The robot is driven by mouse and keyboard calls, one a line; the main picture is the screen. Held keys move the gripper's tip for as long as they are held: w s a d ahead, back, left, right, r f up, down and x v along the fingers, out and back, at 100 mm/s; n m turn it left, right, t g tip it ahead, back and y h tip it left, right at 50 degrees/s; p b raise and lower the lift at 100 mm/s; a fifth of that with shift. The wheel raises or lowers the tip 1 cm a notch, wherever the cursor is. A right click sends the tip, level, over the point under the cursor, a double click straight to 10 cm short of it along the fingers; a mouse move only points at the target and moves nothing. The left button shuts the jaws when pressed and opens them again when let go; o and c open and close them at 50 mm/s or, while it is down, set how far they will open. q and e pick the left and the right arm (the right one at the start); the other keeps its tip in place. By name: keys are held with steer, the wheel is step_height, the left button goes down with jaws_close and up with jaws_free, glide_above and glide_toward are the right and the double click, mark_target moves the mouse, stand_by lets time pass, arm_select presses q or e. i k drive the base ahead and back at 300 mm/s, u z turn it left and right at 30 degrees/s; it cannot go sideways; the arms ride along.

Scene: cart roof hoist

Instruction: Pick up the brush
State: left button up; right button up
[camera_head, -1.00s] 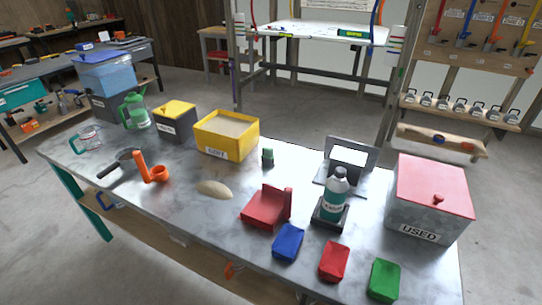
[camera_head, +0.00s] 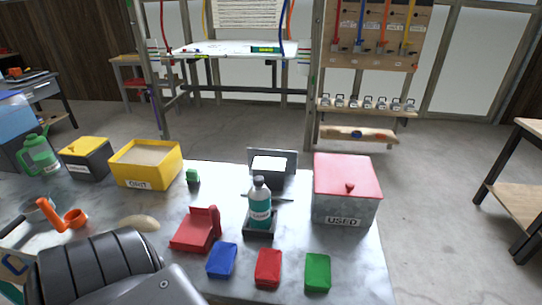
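I cannot make out a clear brush. A red block-like piece with an upright round part (camera_head: 197,230) lies on the grey bench (camera_head: 345,262), right of a low tan mound (camera_head: 137,222). I cannot tell whether it is a brush or a dustpan. A thin dark bar (camera_head: 283,199) shows behind the labelled bottle (camera_head: 260,204), too small to identify. A dark grey link of my arm covers the bench's lower left corner. Neither gripper shows in the head view.
Blue (camera_head: 222,260), red (camera_head: 268,267) and green (camera_head: 317,272) blocks line the front edge. A red-lidded box marked USED (camera_head: 345,208) stands at the right. The yellow GRIT bin (camera_head: 145,164) and an orange tool (camera_head: 62,217) are left.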

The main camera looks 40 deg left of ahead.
mark_target(192, 177)
steer(key=z, duration=0.5)
steer(key=k, duration=1.05)
steer(key=u, duration=1.2)
steer(key=i, duration=0.5)
steer(key=z, duration=0.1)
